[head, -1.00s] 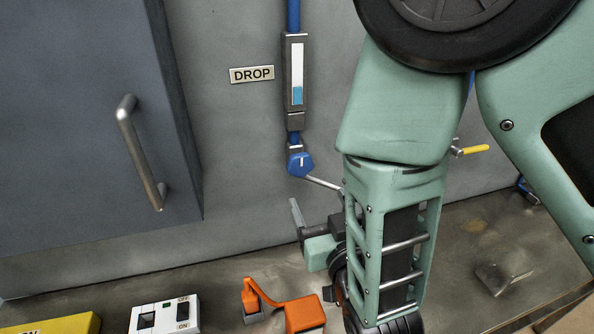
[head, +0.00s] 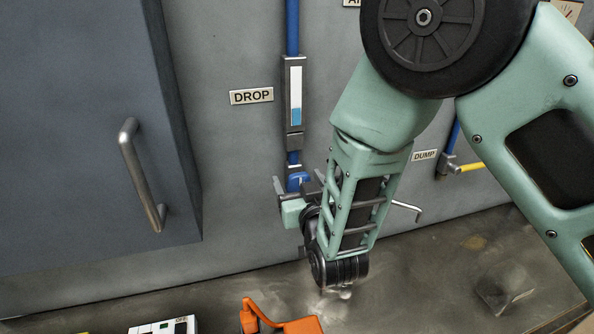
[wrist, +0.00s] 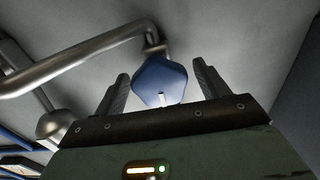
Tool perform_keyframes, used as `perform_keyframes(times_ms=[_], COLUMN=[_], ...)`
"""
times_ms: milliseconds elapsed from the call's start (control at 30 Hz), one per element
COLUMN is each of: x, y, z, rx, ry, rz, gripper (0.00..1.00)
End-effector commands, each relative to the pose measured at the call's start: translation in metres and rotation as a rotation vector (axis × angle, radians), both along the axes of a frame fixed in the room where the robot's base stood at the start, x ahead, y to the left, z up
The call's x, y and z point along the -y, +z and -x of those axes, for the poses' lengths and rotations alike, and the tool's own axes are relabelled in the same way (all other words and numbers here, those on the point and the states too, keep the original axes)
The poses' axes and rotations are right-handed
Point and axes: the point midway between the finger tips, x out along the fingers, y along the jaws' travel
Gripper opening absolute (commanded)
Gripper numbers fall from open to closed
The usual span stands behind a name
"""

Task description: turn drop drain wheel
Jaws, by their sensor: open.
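The blue drop drain wheel (head: 299,180) sits on the blue pipe under the sight gauge, right of and below the DROP label (head: 251,96). In the head view my gripper (head: 292,183) is in front of it and hides part of it. In the wrist view the blue wheel (wrist: 158,80), with a white mark on its lower part, shows between the two fingers of my gripper (wrist: 160,76). The fingers are open, one on each side, with visible gaps. I cannot tell how deep the wheel sits between them.
A cabinet door with a metal handle (head: 141,175) is at the left. A bent metal outlet pipe (wrist: 75,65) runs beside the wheel. An orange object (head: 285,322) and a white switch box (head: 162,326) are below. A yellow handle (head: 472,168) is near the DUMP label.

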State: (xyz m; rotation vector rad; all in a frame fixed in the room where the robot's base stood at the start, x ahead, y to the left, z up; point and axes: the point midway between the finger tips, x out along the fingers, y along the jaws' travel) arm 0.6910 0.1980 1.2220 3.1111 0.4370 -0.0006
Motion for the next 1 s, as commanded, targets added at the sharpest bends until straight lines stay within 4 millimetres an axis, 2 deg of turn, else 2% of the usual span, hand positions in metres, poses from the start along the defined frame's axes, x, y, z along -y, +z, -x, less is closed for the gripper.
perform_keyframes(times_ms=[133, 433, 467, 600, 633, 833, 1000], x=[-0.0029, -0.0038, -0.0037, -0.0038, -0.0037, -0.0042, -0.0049], y=[0.0008, -0.0006, -0.0006, -0.0005, -0.0005, -0.0025, -0.005], z=[-0.0101, -0.0122, -0.0122, -0.012, -0.0121, -0.0118, -0.0114], rx=[0.0, 0.0, 0.0, 0.0, 0.0, 0.011, 0.059], ry=[0.0, 0.001, 0.001, 0.001, 0.001, 0.002, 0.002], rz=[0.0, 0.0, 0.0, 0.0, 0.0, 0.033, 0.195], gripper=[0.74, 0.74, 0.71, 0.32, 0.29, 0.29, 0.29])
